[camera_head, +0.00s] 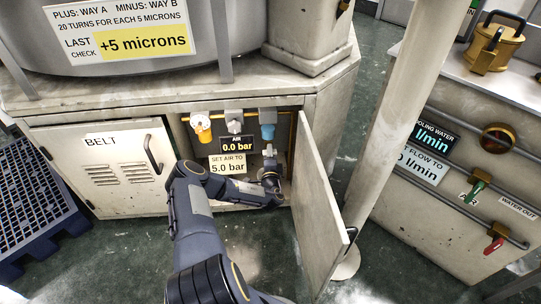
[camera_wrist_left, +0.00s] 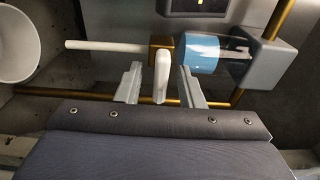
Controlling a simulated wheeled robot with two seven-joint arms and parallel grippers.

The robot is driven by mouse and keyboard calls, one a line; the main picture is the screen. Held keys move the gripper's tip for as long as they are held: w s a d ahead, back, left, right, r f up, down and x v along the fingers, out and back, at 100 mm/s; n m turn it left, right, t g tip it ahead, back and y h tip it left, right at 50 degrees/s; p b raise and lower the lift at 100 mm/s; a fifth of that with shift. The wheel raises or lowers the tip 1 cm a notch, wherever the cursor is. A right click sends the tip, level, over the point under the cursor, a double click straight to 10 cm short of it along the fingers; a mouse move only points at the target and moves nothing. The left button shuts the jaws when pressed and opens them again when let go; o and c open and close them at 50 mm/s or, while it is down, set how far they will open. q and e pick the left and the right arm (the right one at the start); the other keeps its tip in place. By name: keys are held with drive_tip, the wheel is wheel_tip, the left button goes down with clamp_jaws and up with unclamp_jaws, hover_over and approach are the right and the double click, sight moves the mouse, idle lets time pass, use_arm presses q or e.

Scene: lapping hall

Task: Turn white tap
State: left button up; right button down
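The white tap (camera_wrist_left: 162,76) is a short white lever on a brass block (camera_wrist_left: 160,45), beside a blue cylinder (camera_wrist_left: 200,53) in the left wrist view. My left gripper (camera_wrist_left: 161,92) is open, with one finger on each side of the lever and a visible gap on both sides. In the head view my left gripper (camera_head: 270,165) is inside the open cabinet bay, below the blue unit (camera_head: 267,124); the tap is hard to make out there. The air display (camera_head: 237,144) reads 0.0 bar, above a card (camera_head: 228,163) saying "SET AIR TO 5.0 bar". My right gripper is out of view.
An open cabinet door (camera_head: 320,205) stands just right of my left gripper. The BELT door (camera_head: 100,165) is at left. A post (camera_head: 400,100) rises beyond the open door. A right-hand cabinet carries green (camera_head: 477,188) and red (camera_head: 494,243) taps. A blue pallet (camera_head: 35,200) lies far left.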

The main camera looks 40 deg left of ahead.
use_arm(q)
drive_tip(key=shift+w+a, duration=0.35)
drive_tip(key=shift+c, duration=0.4)
clamp_jaws()
drive_tip(key=shift+r, duration=0.1)
